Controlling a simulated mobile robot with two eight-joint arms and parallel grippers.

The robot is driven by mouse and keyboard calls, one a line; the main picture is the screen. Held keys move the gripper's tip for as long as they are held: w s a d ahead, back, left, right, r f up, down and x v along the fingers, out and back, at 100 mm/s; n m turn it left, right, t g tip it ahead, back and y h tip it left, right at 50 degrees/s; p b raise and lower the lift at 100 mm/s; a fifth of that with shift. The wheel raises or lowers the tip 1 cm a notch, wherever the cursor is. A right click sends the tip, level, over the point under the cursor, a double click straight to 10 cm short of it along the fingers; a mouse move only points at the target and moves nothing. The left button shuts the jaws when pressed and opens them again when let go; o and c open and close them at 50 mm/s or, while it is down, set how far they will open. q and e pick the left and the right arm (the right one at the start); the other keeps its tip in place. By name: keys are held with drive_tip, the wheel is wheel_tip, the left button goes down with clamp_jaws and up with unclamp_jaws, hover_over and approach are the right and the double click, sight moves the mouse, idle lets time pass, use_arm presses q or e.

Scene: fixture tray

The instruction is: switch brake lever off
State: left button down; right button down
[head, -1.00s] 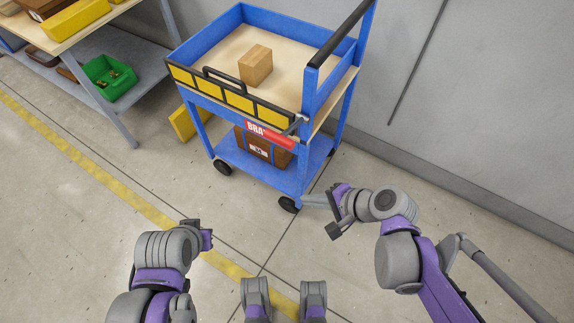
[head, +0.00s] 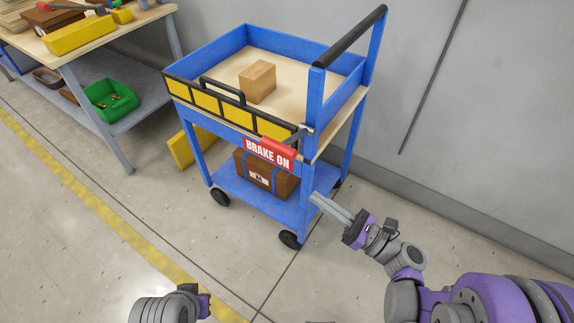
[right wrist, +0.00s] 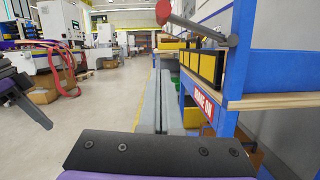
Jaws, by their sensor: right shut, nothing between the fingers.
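The brake lever (head: 301,133) is on the near right corner of the blue cart (head: 275,199), a metal arm with a red grip. The grip points left over a red sign (head: 268,155) that reads "BRAKE ON". In the right wrist view the lever (right wrist: 200,28) shows at the top, its red end up and to the left of its pivot. My right gripper (head: 313,197) is shut and empty, to the right of and below the lever, apart from it. Its fingers (right wrist: 163,75) lie side by side in the wrist view. My left gripper (head: 203,304) is low in the head view; its fingers are unclear.
The cart carries a cardboard box (head: 258,82) on its top tray and a brown case (head: 266,175) below. A workbench (head: 100,47) with a green bin (head: 110,100) stands at the left. A grey wall (head: 500,120) is close on the right. The floor before the cart is clear.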

sight(294, 138)
drive_tip(key=w+a+r, duration=0.6)
drive_tip(key=a, duration=0.1)
drive_tip(key=shift+w+a+r, duration=0.15)
drive_tip(key=shift+a+r, duration=0.1)
idle(0.3)
drive_tip(key=shift+r, duration=0.15)
